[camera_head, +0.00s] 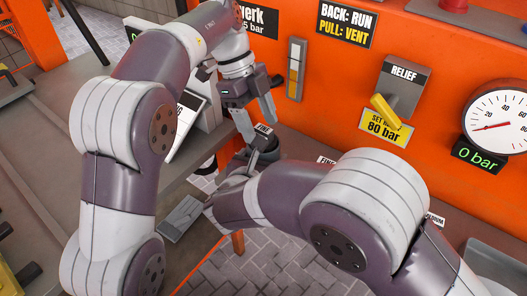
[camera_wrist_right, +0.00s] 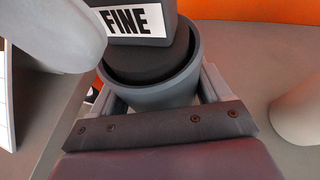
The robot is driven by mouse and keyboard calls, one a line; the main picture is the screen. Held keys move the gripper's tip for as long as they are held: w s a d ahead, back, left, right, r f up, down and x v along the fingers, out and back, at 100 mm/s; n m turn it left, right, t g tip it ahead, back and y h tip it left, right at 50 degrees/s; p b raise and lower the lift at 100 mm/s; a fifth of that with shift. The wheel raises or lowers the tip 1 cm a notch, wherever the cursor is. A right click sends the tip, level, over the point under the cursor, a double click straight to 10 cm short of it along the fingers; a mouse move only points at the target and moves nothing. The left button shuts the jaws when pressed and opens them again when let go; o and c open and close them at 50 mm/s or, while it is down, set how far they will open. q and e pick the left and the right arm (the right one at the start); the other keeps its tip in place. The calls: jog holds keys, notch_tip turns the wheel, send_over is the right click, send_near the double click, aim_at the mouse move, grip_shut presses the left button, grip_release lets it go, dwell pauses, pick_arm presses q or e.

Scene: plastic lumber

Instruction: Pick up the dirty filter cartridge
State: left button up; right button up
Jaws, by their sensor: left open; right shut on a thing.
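In the right wrist view my right gripper (camera_wrist_right: 158,92) is shut around a grey round cup-like bowl (camera_wrist_right: 160,93), just below a dark block labelled FINE (camera_wrist_right: 128,20). A darker cylinder shows inside the bowl's rim; I cannot tell whether it is part of the block or the filter cartridge. No dirty cartridge can be made out clearly. In the head view the FINE block (camera_head: 263,129) is small, and my right wrist hides much below it. My left gripper (camera_head: 258,113) is open and empty, pointing down just above the FINE block.
The orange panel (camera_head: 330,80) behind carries a yellow relief lever (camera_head: 384,108) and a gauge (camera_head: 500,124). A white sign or screen (camera_head: 185,125) stands left of the grippers. My two arms are close together. Paved floor (camera_head: 275,240) shows below the bench edge.

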pick_arm(q)
jog(key=x, duration=0.3)
jog(key=shift+s+f, duration=0.15)
jog(key=shift+f, duration=0.25)
pick_arm(e)
jog(key=shift+a+r, duration=0.1)
pick_arm(q)
jog(key=shift+s+d, duration=0.1)
jog(key=c, duration=1.1)
pick_arm(e)
jog(key=shift+s+a+r, duration=0.1)
jog(key=shift+s+a, duration=0.05)
pick_arm(q)
notch_tip(320, 180, up, 11)
jog(key=shift+f, duration=0.25)
grip_shut()
pick_arm(e)
jog(key=shift+d+f, duration=0.2)
jog(key=shift+f, duration=0.05)
pick_arm(q)
jog(key=shift+w, duration=0.3)
pick_arm(e)
jog(key=o, duration=1.2)
jog(key=shift+w, duration=0.2)
jog(key=shift+c, duration=0.2)
